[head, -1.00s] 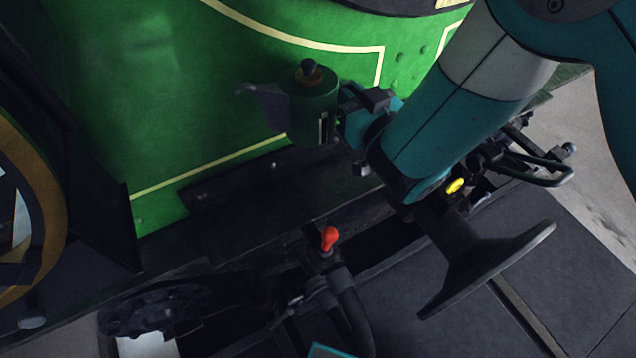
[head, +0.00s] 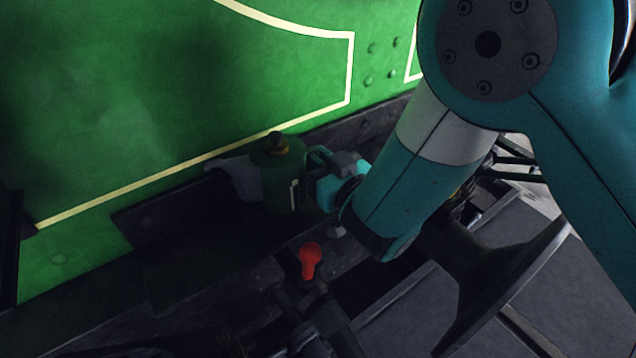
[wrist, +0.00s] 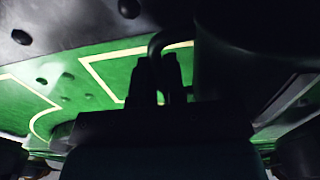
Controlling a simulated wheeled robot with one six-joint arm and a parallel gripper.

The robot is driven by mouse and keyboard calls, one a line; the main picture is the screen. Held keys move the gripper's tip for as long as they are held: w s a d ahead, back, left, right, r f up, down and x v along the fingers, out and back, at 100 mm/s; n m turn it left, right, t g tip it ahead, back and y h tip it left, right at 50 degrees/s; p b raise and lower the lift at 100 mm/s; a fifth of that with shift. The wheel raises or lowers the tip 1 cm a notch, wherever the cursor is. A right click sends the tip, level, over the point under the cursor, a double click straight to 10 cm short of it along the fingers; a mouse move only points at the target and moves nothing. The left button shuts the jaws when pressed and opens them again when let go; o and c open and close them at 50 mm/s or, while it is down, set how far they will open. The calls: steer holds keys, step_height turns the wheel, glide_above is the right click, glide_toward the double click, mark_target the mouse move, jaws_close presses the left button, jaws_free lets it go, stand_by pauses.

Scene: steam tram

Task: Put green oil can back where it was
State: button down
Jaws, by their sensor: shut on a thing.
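The green oil can (head: 282,180) is upright in the head view, with a dark knob on its top and a grey spout pointing left. My gripper (head: 325,168) is at the right side of the can, shut on its handle. The can is in front of the lower edge of the green tram side, over a dark ledge (head: 180,255). I cannot tell whether its base touches the ledge. In the wrist view my gripper (wrist: 160,75) shows as dark fingers around a dark curved handle; the can itself is too dark to make out clearly.
A red-knobbed lever (head: 310,260) stands just below the can. A dark flared disc-like part (head: 500,285) is at the lower right, near my arm. The green tram side (head: 120,100) with a cream line rises behind the can. Dark floor panels lie at the lower right.

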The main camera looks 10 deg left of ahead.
step_height(320, 180, down, 4)
steer(key=b, duration=0.3)
steer(key=shift+r, duration=0.25)
steer(key=c, duration=1.6)
jaws_free()
steer(key=shift+f, duration=0.2)
steer(key=shift+c, duration=0.2)
steer(key=o, duration=0.4)
steer(key=shift+o, duration=0.2)
steer(key=shift+f, duration=0.1)
